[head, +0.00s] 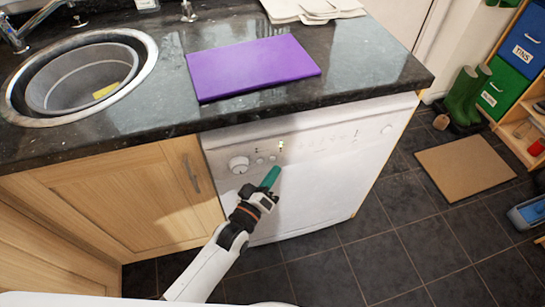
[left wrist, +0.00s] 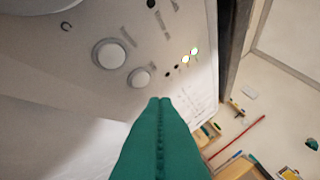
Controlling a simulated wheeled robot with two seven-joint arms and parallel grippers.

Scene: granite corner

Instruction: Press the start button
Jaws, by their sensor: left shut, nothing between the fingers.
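The white dishwasher-like appliance (head: 330,175) stands under the counter with a control panel along its top. A large round knob (head: 239,163) is at the panel's left, with smaller round buttons (head: 260,160) to its right and a small lit indicator (head: 281,145) above them. I cannot read which one is the start button. My left gripper (head: 275,170) has its green fingers shut and empty, just below the small buttons. In the left wrist view its fingertips (left wrist: 160,100) lie below a smaller round button (left wrist: 139,77) and the large knob (left wrist: 109,54); contact is not visible. My right gripper is not in view.
The dark granite counter (head: 150,112) overhangs the panel. It carries a purple board (head: 250,68) and a round sink (head: 145,57). A wooden cupboard (head: 110,200) is left of the appliance. The tiled floor (head: 400,255) in front is mostly clear, with a brown mat (head: 465,167) at right.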

